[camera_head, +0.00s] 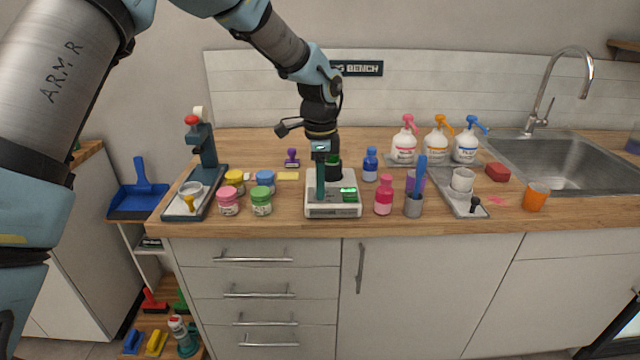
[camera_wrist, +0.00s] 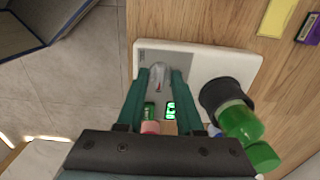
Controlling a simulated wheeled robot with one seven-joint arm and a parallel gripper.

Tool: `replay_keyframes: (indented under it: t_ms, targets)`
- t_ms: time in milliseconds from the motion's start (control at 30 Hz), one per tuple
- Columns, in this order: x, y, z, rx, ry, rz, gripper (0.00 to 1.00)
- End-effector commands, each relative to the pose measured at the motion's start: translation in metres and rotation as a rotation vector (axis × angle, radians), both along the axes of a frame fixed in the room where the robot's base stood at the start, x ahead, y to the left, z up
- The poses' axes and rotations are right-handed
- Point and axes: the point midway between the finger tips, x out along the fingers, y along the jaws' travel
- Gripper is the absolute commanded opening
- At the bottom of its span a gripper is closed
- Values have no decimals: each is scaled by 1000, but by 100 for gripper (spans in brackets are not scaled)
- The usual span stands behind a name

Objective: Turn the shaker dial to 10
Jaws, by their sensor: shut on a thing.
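The shaker is a white flat box (camera_head: 333,210) near the front edge of the counter, with a green-lit display (camera_head: 349,195) too small to read. Its grey dial with a red mark (camera_wrist: 158,78) shows in the wrist view. My gripper (camera_head: 320,197) points down over the left part of the shaker. In the wrist view my gripper (camera_wrist: 159,73) has one finger on each side of the dial and is shut on it. The dial is hidden behind the fingers in the head view. A black holder (camera_wrist: 225,92) with a green-capped tube stands on the shaker.
A pink bottle (camera_head: 384,196), a blue bottle (camera_head: 370,165) and a grey pen cup (camera_head: 413,206) are close on the right. The sink (camera_head: 580,160) is far right.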

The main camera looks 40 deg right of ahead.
Motion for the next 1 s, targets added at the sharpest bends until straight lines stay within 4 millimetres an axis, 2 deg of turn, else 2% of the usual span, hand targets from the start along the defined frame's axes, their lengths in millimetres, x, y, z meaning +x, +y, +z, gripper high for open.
replay_keyframes:
  t_ms: [33,300,600,767,1000]
  targets:
    - [0,-1,0,-3,0,0,38]
    - [0,0,0,-1,0,0,65]
    - [0,-1,4,-2,-1,1,65]
    - [1,-1,25,-5,-3,2,65]
    - [0,-1,72,-5,-2,2,65]
